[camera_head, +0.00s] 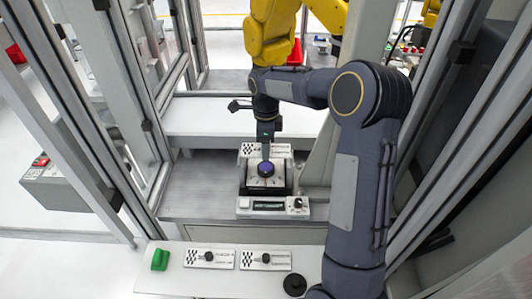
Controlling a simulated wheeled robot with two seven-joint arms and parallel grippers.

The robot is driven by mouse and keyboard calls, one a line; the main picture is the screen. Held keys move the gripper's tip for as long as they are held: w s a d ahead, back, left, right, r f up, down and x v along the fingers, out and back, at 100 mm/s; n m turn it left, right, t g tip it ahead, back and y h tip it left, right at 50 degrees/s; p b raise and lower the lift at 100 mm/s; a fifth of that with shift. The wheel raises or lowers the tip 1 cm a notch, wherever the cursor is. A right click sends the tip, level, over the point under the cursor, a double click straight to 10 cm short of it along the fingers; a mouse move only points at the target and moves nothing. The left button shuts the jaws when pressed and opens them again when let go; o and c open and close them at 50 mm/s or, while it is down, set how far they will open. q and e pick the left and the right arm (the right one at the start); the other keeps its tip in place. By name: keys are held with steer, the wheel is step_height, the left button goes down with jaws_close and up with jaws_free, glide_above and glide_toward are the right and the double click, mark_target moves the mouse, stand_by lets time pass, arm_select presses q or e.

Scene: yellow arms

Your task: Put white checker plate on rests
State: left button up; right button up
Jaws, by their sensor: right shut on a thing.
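A white checker plate (281,149) with a black-and-white checker patch at its left end lies at the back of the black fixture on the grey work surface. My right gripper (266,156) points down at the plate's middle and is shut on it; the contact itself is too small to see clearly. The black fixture (244,190) has a pale top with a purple-topped round part (265,169) just below my fingertips. Whether the plate touches any rests is hidden. My left gripper is not in view.
Two similar white checker plates with dark knobs, a left one (222,263) and a right one (279,265), lie on the front shelf. A green block (160,259) and black round knob (294,284) flank them. A white panel (270,208) fronts the fixture. Metal posts stand on both sides.

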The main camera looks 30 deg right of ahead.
steer(key=shift+w+f+b, duration=0.1)
steer(key=shift+f+b, duration=1.1)
steer(key=shift+f, duration=0.7)
steer(key=o, duration=1)
steer(key=shift+o, duration=0.2)
steer(key=shift+r, duration=0.45)
step_height(320, 180, up, 12)
steer(key=shift+f, duration=0.2)
